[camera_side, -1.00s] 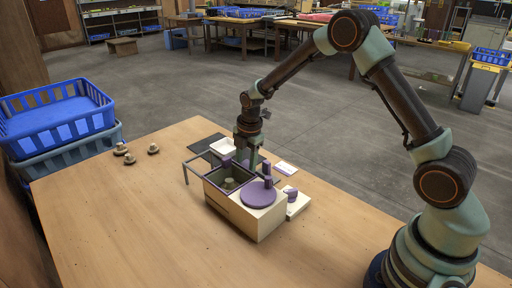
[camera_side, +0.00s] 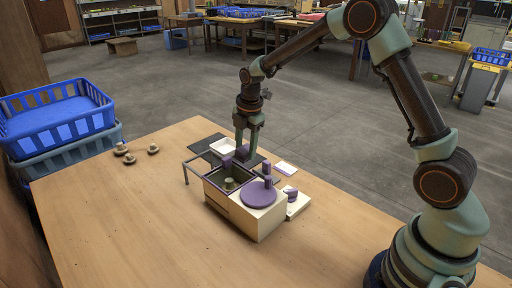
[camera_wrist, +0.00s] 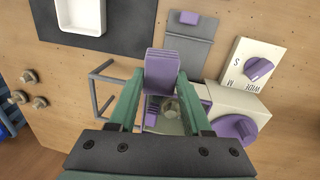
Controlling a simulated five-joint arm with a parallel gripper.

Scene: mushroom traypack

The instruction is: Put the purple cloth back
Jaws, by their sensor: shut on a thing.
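My gripper (camera_side: 243,150) is shut on a purple, ridged bundle that looks like the folded purple cloth (camera_wrist: 162,72). In the side view the cloth (camera_side: 243,153) shows between the fingertips, behind the box and above the table. In the wrist view it hides part of what lies below it.
The pale box (camera_side: 249,221) has an open chamber with a mushroom (camera_side: 229,183) inside, a purple disc (camera_side: 258,194) and a thin frame (camera_side: 187,171). A white tray (camera_side: 223,147) sits on a black mat (camera_side: 203,143). Several mushrooms (camera_side: 153,149) stand at left. The front table is clear.

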